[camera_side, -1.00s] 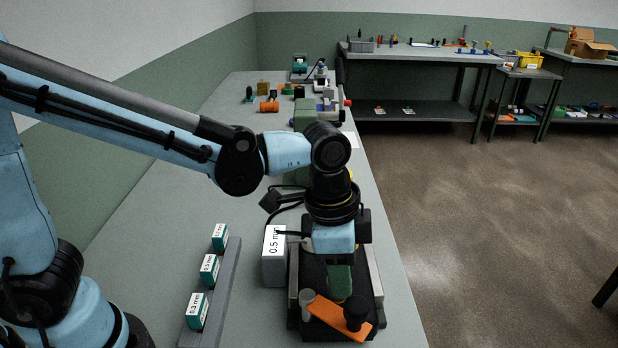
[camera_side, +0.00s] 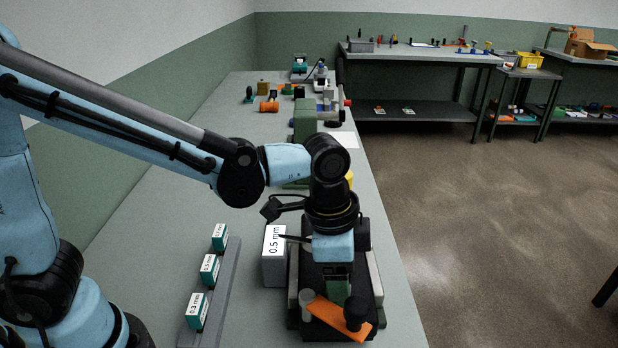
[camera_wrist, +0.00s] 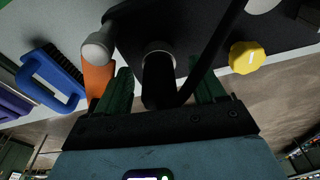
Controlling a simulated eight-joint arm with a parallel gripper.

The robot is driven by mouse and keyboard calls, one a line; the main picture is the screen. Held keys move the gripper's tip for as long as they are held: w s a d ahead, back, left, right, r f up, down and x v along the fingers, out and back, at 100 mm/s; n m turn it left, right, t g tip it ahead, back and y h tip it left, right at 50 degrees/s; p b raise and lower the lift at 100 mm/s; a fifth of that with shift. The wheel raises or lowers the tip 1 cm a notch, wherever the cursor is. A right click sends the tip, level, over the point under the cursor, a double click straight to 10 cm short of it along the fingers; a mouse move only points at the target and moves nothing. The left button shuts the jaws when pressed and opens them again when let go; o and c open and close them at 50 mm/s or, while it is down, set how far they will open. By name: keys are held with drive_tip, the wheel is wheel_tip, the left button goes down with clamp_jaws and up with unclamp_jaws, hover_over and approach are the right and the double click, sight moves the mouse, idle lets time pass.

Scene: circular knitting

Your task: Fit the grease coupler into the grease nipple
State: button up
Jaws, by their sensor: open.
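My gripper (camera_side: 338,298) points down over the black fixture base at the front of the bench. In the wrist view its two green fingers (camera_wrist: 163,80) are apart, one on each side of a black cylinder (camera_wrist: 157,82) with a pale rim at its far end. I cannot tell whether they touch it, or whether the cylinder is the grease coupler. A black hose or rod (camera_wrist: 215,48) crosses beside the right finger. An orange bar (camera_side: 328,314) lies across the fixture between a grey post (camera_side: 306,302) and a black knob (camera_side: 356,312). I cannot make out the grease nipple.
A grey 0.5 mm block (camera_side: 274,258) stands close left of the fixture. Further left, a grey rail (camera_side: 218,290) carries several teal labelled blocks. A yellow knob (camera_wrist: 245,57) and a blue-handled brush (camera_wrist: 62,80) show in the wrist view. The bench's middle left is clear.

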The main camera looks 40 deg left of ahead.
drive_tip(key=shift+r, duration=0.1)
wheel_tip(320, 180, up, 12)
drive_tip(key=s+a, duration=0.1)
drive_tip(key=shift+a, duration=0.25)
idle(0.4)
drive_tip(key=s+a+f+n+t, duration=0.1)
drive_tip(key=a+f+n+t, duration=0.2)
drive_tip(key=a+n, duration=0.2)
drive_tip(key=s+a+f+n+t+y, duration=0.1)
drive_tip(key=a+f+n+t, duration=0.2)
drive_tip(key=a, duration=0.9)
drive_tip(key=f+n, duration=0.1)
drive_tip(key=n, duration=0.1)
drive_tip(key=shift+s+a+f+n, duration=0.2)
drive_tip(key=shift+f+n, duration=0.1)
